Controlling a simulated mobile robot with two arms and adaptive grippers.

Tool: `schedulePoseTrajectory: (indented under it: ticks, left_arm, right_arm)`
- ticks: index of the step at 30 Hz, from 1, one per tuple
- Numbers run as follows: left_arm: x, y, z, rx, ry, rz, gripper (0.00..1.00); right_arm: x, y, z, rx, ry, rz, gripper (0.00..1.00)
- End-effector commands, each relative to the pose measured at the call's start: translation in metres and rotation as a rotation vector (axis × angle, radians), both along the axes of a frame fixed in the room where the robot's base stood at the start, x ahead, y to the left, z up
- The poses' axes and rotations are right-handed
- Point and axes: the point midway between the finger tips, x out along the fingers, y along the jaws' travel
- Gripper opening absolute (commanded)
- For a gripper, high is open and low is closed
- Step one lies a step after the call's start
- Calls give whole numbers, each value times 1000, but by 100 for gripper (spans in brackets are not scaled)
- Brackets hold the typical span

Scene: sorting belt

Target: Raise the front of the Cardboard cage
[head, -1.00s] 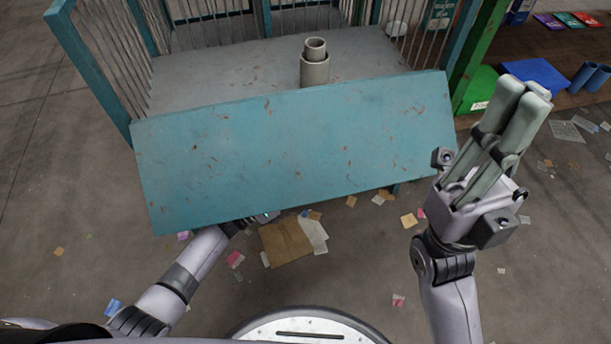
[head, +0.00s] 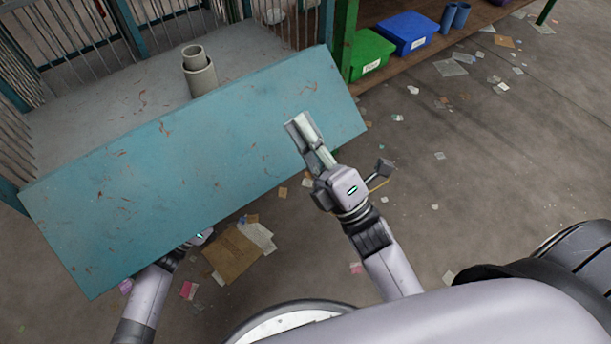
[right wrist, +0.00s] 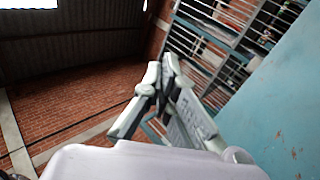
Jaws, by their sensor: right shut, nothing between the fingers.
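The cage's teal front panel (head: 190,170) is a scuffed flat board, slanting across the cage's open front in the head view. The cage's grey floor (head: 120,110) and barred sides show behind it. My right gripper (head: 299,122) is shut and empty, over the right part of the panel in the head view; whether it touches cannot be told. In the right wrist view its fingers (right wrist: 168,68) are together, with the teal panel (right wrist: 275,105) at the right. My left gripper (head: 200,237) is at the panel's lower edge, mostly hidden beneath it.
A grey pipe piece (head: 198,72) stands on the cage floor. A green bin (head: 368,54) and a blue bin (head: 407,33) stand right of the cage. Flat cardboard (head: 232,254) and scraps litter the ground. The floor at the right is mostly open.

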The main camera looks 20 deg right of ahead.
Motion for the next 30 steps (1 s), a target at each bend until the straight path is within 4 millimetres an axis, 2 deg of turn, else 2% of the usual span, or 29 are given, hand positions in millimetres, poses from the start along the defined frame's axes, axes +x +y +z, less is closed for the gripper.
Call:
schedulePoseTrajectory:
  ticks: [1,7,12,15,18,21,26,30]
  left_arm:
    - [-1,1,0,0,1,-2,0]
    - [-1,1,0,-1,0,-1,0]
    - [-1,1,0,-1,0,-1,0]
    - [-1,1,0,-1,0,-1,0]
    - [-1,1,0,0,0,-1,0]
    - [-1,1,0,0,0,-1,0]
    - [-1,1,0,0,0,-1,0]
    - [-1,1,0,0,0,-1,0]
  right_arm:
    - [6,-2,-22,-98,21,-82,0]
    - [17,-13,-108,-541,67,-364,0]
    - [13,-26,-180,-934,85,-526,0]
    - [7,-33,-216,-1134,82,-579,0]
    - [0,-39,-243,-1291,73,-609,0]
    - [-6,-43,-260,-1395,63,-622,0]
    - [-4,-45,-270,-1462,53,-632,0]
    - [13,-39,-269,-1465,48,-633,0]
